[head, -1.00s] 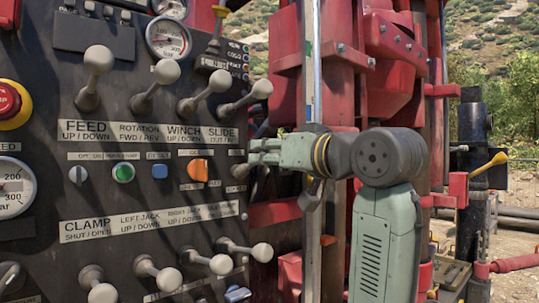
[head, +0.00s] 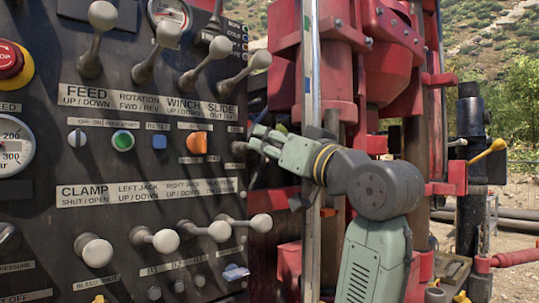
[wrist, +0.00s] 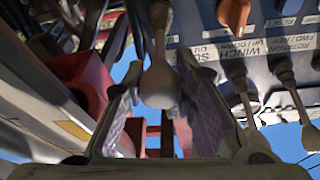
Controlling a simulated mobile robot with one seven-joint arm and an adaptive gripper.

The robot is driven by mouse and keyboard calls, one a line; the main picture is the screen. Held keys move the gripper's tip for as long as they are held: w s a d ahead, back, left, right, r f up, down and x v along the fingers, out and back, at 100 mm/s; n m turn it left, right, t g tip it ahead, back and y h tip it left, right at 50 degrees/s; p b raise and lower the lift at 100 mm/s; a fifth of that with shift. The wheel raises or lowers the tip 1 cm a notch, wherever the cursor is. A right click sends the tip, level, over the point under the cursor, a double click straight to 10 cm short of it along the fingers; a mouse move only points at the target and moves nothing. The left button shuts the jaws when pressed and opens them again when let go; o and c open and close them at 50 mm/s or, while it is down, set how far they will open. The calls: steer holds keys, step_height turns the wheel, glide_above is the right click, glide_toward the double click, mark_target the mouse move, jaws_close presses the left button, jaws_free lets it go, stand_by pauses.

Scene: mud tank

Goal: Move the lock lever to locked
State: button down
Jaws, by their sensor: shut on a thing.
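A lever with a pale grey ball end (wrist: 160,82) sits between my two fingers in the wrist view. It appears to be the lock lever, but I can read no label naming it. In the head view a grey knob (head: 239,147) shows at the panel's right edge, right of the orange switch. My gripper (head: 252,142) reaches this spot from the right, fingers towards the panel, and is shut on the lever. The fingers (wrist: 160,108) stand on either side of the ball. The lever's exact angle is hard to tell.
The dark control panel (head: 120,150) carries rows of grey-knobbed levers above and below my gripper. The slide lever (head: 258,61) is just above. An orange switch (head: 197,143) is left. A metal post (head: 312,70) and red machinery (head: 390,50) stand close on the right.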

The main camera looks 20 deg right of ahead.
steer(key=f+t+b, duration=0.1)
steer(key=b, duration=0.1)
steer(key=f+t+b, duration=0.1)
steer(key=f+b, duration=0.1)
steer(key=f+t+b, duration=0.2)
steer(key=shift+w+m+y, duration=0.25)
steer(key=shift+m+y, duration=0.05)
steer(key=shift+y, duration=0.1)
steer(key=shift+w+a+f+b, duration=0.1)
steer(key=shift+f+b, duration=0.1)
steer(key=shift+b, duration=0.2)
steer(key=c, duration=1.6)
jaws_free()
steer(key=shift+o, duration=0.2)
steer(key=v, duration=0.7)
steer(key=shift+f, duration=0.15)
